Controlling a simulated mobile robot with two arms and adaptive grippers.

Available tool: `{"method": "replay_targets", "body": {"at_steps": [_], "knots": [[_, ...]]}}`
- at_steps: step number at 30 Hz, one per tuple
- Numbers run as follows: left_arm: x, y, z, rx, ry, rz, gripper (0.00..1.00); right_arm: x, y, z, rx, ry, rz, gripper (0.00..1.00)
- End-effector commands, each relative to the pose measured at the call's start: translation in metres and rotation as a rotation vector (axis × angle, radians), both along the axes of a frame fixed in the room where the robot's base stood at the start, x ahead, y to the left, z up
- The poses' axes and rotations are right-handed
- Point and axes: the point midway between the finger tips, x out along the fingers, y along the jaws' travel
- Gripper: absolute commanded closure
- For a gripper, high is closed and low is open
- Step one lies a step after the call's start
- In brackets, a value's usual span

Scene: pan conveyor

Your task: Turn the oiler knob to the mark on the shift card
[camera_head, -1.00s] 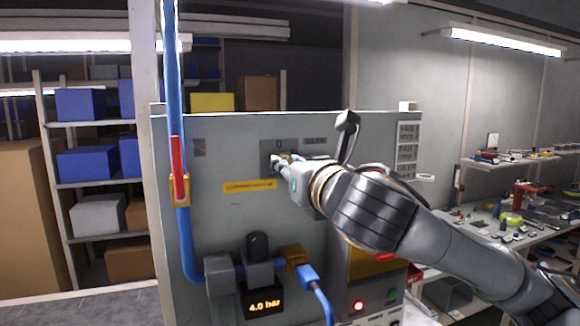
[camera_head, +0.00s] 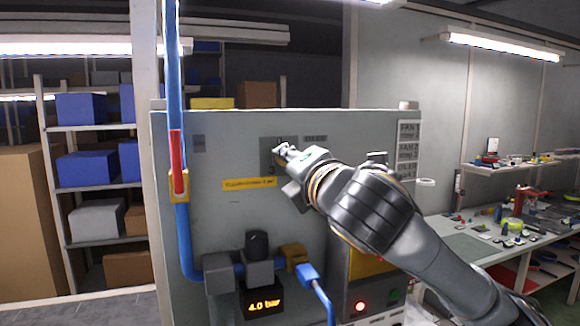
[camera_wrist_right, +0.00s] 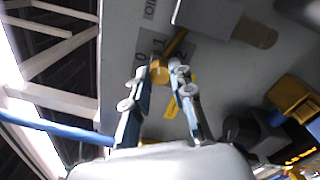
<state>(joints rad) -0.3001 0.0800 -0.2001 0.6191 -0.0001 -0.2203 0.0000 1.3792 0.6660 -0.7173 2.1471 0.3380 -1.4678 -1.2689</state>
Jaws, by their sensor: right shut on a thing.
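The oiler knob (camera_wrist_right: 160,72) is a small yellow knob on a grey dial plate (camera_head: 268,146) marked with numbers, 0 and 1 among them in the right wrist view. A yellow bar runs from the knob toward the upper right there, near the 1. My right gripper (camera_head: 281,152) reaches the dial plate from the right. In the right wrist view its fingers (camera_wrist_right: 164,68) are shut on the knob, one on each side. The head view hides the knob behind the gripper. A white printed card (camera_head: 408,148) hangs at the panel's right edge; its text is too small to read surely. My left gripper is not in view.
A blue pipe (camera_head: 171,90) with a red-handled valve (camera_head: 178,163) runs down the panel's left. Below are a black knob (camera_head: 257,243), a 4.0 bar display (camera_head: 265,304) and a blue hose (camera_head: 321,298). A cluttered workbench (camera_head: 470,246) stands at the right.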

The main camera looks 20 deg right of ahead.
Motion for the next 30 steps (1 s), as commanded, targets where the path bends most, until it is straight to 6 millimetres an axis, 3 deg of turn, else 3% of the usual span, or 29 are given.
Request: {"method": "replay_targets", "body": {"at_steps": [30], "knots": [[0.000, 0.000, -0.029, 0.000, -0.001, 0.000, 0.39, 0.000, 0.001, -0.002, 0.967, 0.032, -0.001, 1.00]]}}
